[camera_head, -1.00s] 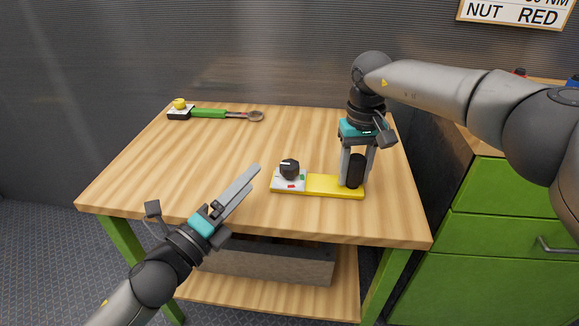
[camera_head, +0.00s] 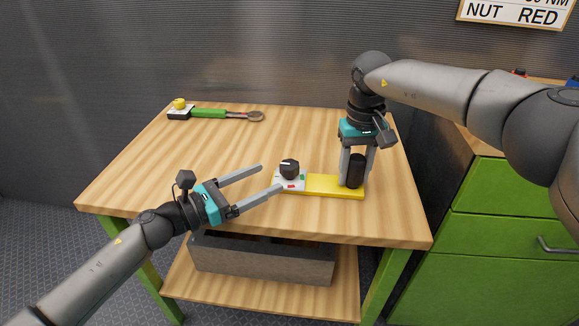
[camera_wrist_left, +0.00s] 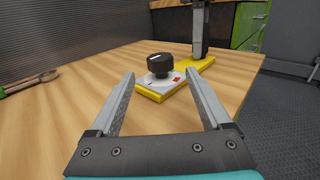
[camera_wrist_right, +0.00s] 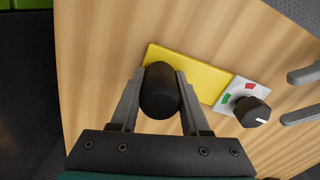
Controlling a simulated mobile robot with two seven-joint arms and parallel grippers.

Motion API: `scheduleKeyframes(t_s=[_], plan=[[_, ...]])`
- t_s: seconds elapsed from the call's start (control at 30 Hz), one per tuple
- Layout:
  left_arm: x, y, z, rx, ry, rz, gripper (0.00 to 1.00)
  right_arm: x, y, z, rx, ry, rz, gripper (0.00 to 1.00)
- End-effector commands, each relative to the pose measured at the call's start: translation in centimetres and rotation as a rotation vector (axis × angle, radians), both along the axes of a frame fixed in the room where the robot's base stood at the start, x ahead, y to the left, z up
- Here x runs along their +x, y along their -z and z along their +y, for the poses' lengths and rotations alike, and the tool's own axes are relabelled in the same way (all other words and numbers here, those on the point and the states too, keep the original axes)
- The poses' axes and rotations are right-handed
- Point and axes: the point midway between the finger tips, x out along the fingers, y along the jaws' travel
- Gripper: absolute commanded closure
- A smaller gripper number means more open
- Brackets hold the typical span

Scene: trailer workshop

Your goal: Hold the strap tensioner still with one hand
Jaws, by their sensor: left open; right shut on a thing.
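The strap tensioner has a yellow base (camera_head: 335,187) lying on the table, with a black upright post (camera_head: 356,171) at its right end. A black knob (camera_head: 289,169) with a white mark sits on a white plate with red and green patches at its left end. My right gripper (camera_wrist_right: 160,88) points down and is shut on the black post. My left gripper (camera_head: 272,178) is open and empty, just left of the knob. In the left wrist view the knob (camera_wrist_left: 160,65) shows ahead, between and beyond the open fingers.
The wooden table (camera_head: 190,165) is mostly clear. A green-handled tool (camera_head: 208,113) with a yellow knob and a round end lies at the back left. A grey box (camera_head: 265,258) sits on the lower shelf. A green cabinet (camera_head: 510,215) stands at the right.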

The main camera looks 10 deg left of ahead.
Motion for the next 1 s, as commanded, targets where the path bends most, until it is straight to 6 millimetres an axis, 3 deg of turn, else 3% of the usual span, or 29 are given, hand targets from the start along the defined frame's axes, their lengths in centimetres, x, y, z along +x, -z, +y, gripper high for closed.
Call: scheduleKeyframes(t_s=[0.23, 0.47, 0.87, 1.0], plan=[[2.8, -0.1, -3.1, -0.002, 0.001, -0.001, 0.18, 0.0, 0.0, 0.0, 0.0, 0.0, -0.001, 1.0], [4.6, -0.1, -5.0, -0.003, 0.0, 0.0, 0.18, 0.0, 0.0, 0.0, 0.0, 0.0, -0.001, 1.0], [5.1, 0.0, -5.5, -0.001, 0.0, 0.001, 0.18, 0.0, 0.0, 0.0, 0.001, 0.0, -0.001, 1.0], [5.0, 0.0, -5.5, -0.001, 0.0, 0.001, 0.32, 0.0, 0.0, 0.0, 0.001, 0.0, -0.001, 1.0]])
